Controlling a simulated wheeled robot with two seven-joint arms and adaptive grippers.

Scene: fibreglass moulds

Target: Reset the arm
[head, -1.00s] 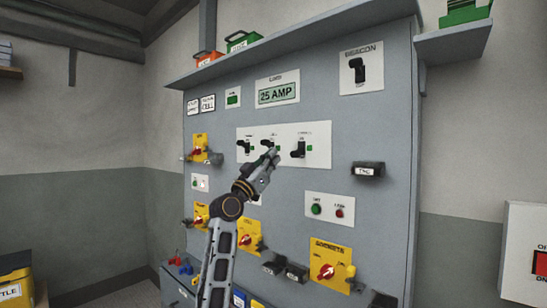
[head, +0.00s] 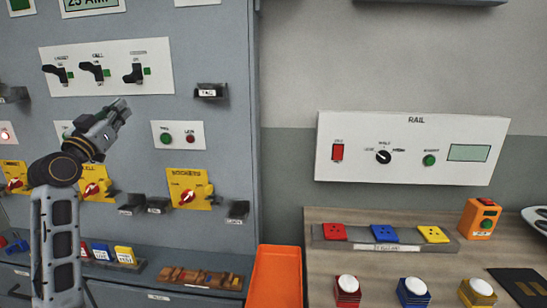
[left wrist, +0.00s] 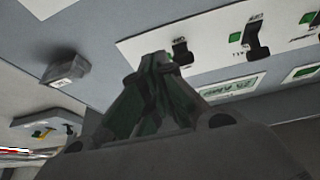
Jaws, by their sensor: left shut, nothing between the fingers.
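My left arm rises from the lower left of the head view. Its gripper (head: 122,106) is shut and empty, in front of the grey panel (head: 222,60), just below the white plate with several black switches (head: 105,92). In the left wrist view the shut fingers (left wrist: 160,62) point toward the panel, with the switch plate (left wrist: 215,62) close by. Whether the fingertips touch the panel cannot be told. My right gripper is in neither view.
Yellow rotary switches (head: 190,188) and black holders sit low on the panel. An orange bin (head: 275,276) stands below the panel's right edge. A white RAIL box (head: 412,148) hangs over a wooden bench (head: 390,262) with coloured blocks and white-topped buttons.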

